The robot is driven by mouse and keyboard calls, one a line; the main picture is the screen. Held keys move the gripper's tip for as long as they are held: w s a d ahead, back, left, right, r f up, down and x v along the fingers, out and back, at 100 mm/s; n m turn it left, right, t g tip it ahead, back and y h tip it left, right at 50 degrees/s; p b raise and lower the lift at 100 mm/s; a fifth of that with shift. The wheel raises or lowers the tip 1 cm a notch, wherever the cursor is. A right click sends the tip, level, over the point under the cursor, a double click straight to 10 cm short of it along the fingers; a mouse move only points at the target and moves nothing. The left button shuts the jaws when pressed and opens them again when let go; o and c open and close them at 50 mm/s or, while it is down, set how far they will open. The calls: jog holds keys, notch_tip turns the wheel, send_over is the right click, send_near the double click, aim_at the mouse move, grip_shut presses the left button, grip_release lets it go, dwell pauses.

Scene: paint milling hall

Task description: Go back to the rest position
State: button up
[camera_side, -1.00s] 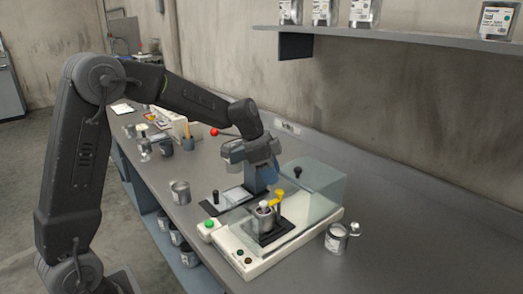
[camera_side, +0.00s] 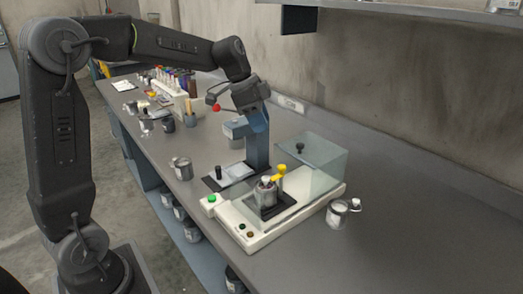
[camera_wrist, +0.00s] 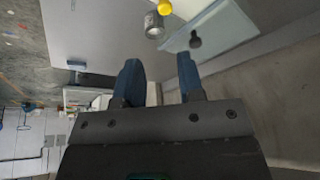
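My gripper (camera_side: 254,95) hangs in the air behind and above the white machine, near the blue column of a bench press (camera_side: 258,148). In the wrist view its two blue fingers (camera_wrist: 160,70) stand apart with nothing between them. A metal can (camera_side: 265,190) sits in the machine (camera_side: 262,235) beside a yellow clamp (camera_side: 281,170). The machine's clear hood (camera_side: 325,160) stands behind the can and does not cover it. The can and yellow part also show in the wrist view (camera_wrist: 154,26), clear of the fingers.
A red-balled lever (camera_side: 216,107) sticks out close to my gripper. Loose cans stand on the bench at the left (camera_side: 181,168) and right (camera_side: 337,213). A shelf (camera_side: 420,8) hangs on the wall. The right part of the bench is clear.

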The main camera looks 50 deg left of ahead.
jog(key=s+d+f+n+t+y, duration=0.1)
jog(key=s+d+n, duration=0.3)
jog(key=s, duration=0.7)
jog(key=s+d+n+t+y, duration=0.1)
jog(key=s+d+n, duration=0.3)
jog(key=s, duration=0.8)
jog(key=shift+s+d+f+n+y, duration=0.15)
jog(key=shift+s+f+n+y, duration=0.1)
jog(key=shift+f+n+y, duration=0.2)
jog(key=shift+o, duration=0.5)
jog(key=shift+r, duration=0.15)
